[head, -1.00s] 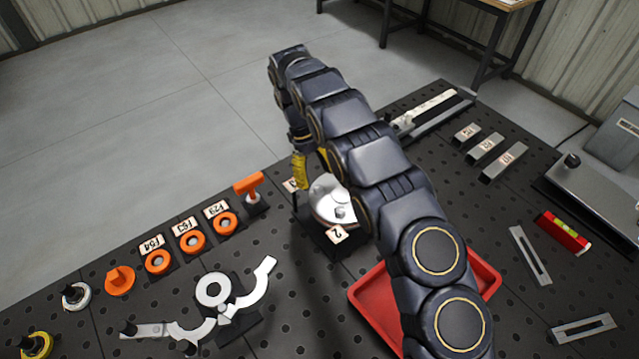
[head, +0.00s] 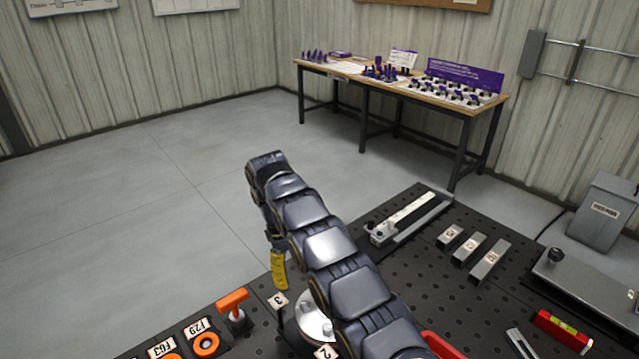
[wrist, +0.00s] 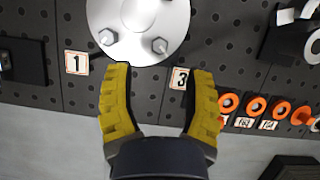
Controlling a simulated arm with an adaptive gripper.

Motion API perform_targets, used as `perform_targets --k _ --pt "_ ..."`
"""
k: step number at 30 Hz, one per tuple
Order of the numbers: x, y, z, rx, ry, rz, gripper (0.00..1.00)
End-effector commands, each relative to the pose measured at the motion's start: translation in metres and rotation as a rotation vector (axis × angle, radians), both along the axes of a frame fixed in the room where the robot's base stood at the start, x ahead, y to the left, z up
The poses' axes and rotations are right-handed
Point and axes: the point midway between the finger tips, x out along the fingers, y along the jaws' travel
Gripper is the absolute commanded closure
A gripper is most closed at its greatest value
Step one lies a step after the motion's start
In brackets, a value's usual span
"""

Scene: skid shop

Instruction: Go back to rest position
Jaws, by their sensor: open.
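My gripper (wrist: 160,85) is open and empty in the wrist view, its two yellow ribbed fingers spread apart. A round silver flange (wrist: 138,25) with bolts lies just beyond the fingertips; I cannot tell the height gap. Tags "1" (wrist: 76,63) and "3" (wrist: 180,78) sit beside the flange. In the head view one yellow finger of my gripper (head: 279,270) hangs below the arm, near the table's far edge and the "3" tag (head: 278,301). The flange (head: 312,318) is partly hidden behind my arm there.
The black perforated table holds an orange T-handle (head: 233,303), orange rings (head: 206,344), a slide fixture (head: 410,215), several metal blocks (head: 470,250), a red level (head: 562,330) and a red tray (head: 443,345), mostly hidden. A wooden bench (head: 345,69) stands far back.

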Motion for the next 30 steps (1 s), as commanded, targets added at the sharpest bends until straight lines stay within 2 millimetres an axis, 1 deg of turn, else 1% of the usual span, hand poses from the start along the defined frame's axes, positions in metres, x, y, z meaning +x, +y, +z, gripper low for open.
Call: perform_targets --k 2,5,8,9,10,14,15,17,18,20,22,26,27,30 --pt "0.0 -0.004 0.004 -0.004 -0.006 -0.01 0.48" --pt "0.001 -0.018 0.02 -0.02 -0.026 -0.047 0.48" --pt "-0.005 -0.044 0.045 -0.047 -0.053 -0.118 0.48" --pt "-0.008 -0.056 0.057 -0.056 -0.067 -0.151 0.48" --pt "-0.012 -0.064 0.065 -0.061 -0.077 -0.178 0.48" --pt "-0.034 -0.101 0.099 -0.08 -0.113 -0.291 0.48" --pt "-0.042 -0.112 0.109 -0.081 -0.125 -0.327 0.48" --pt "-0.057 -0.126 0.122 -0.08 -0.138 -0.378 0.48" --pt "-0.068 -0.135 0.129 -0.08 -0.146 -0.412 0.48" --pt "-0.085 -0.148 0.14 -0.075 -0.159 -0.459 0.48" --pt "-0.107 -0.161 0.15 -0.065 -0.172 -0.516 0.48" --pt "-0.153 -0.179 0.163 -0.041 -0.19 -0.61 0.48" --pt "-0.168 -0.184 0.165 -0.033 -0.193 -0.638 0.48" --pt "-0.206 -0.191 0.168 -0.005 -0.203 -0.7 0.48"
